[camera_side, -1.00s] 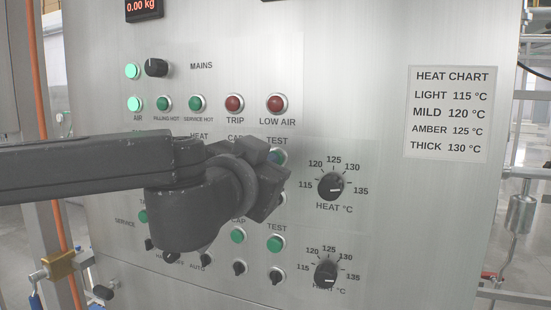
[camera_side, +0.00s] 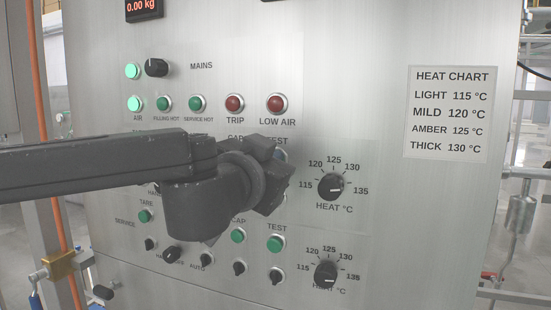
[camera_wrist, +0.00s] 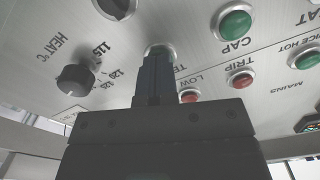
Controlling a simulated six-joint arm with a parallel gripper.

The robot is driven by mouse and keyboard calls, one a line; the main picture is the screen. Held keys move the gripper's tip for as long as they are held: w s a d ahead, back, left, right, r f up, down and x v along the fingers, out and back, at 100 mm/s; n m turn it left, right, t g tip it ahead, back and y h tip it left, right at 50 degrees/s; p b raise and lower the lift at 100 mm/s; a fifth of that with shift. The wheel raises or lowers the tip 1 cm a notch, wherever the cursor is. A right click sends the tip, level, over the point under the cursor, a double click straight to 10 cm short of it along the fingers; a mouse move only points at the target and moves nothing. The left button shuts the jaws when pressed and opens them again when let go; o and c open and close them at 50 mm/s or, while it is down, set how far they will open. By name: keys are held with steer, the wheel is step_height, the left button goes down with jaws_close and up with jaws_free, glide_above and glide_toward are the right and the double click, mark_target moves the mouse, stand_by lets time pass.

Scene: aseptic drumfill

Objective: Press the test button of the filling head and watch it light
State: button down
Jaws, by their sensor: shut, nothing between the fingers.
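The steel control panel (camera_side: 400,220) carries two rows with a TEST button. The upper TEST button (camera_wrist: 158,47) shows in the wrist view as a bit of green and a pale ring behind my fingertips. In the side view it is almost wholly hidden behind my gripper (camera_side: 278,178), under its TEST label. My gripper is shut and empty, its fingertips (camera_wrist: 157,58) right in front of that button. I cannot tell whether they touch it, or whether it is lit. The lower TEST button (camera_side: 275,244), in the row marked SERVICE, is green and clear of my gripper.
The upper heat knob (camera_side: 331,187) stands close right of my gripper; it also shows in the wrist view (camera_wrist: 76,79). The CAP button (camera_wrist: 234,22) is close by. Red TRIP (camera_side: 234,104) and LOW AIR (camera_side: 277,104) lamps sit above. The AIR lamp (camera_side: 135,104) glows.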

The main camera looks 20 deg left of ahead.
steer(key=shift+s, duration=2.5)
steer(key=s+a+f+n+g+y, duration=0.1)
steer(key=s+a+f+g, duration=0.2)
steer(key=a, duration=0.4)
steer(key=s+a+f+n+g+y, duration=0.1)
steer(key=s+a+f+g, duration=0.1)
steer(key=a+f, duration=0.35)
steer(key=s+a+f+g+y, duration=0.1)
steer(key=s+a+f+g, duration=0.15)
steer(key=a, duration=0.65)
steer(key=s+a+f+n+g+h, duration=0.1)
steer(key=s+a+f+g, duration=0.1)
steer(key=s+f, duration=0.3)
steer(key=s+a+f+n+g+h, duration=0.1)
steer(key=s+a+f+g+h, duration=0.1)
steer(key=s+f, duration=0.4)
steer(key=s+a+g, duration=0.1)
steer(key=s, duration=0.2)
steer(key=shift+s+f, duration=0.15)
steer(key=shift+s, duration=0.15)
steer(key=shift+a, duration=0.1)
stand_by(1.5)
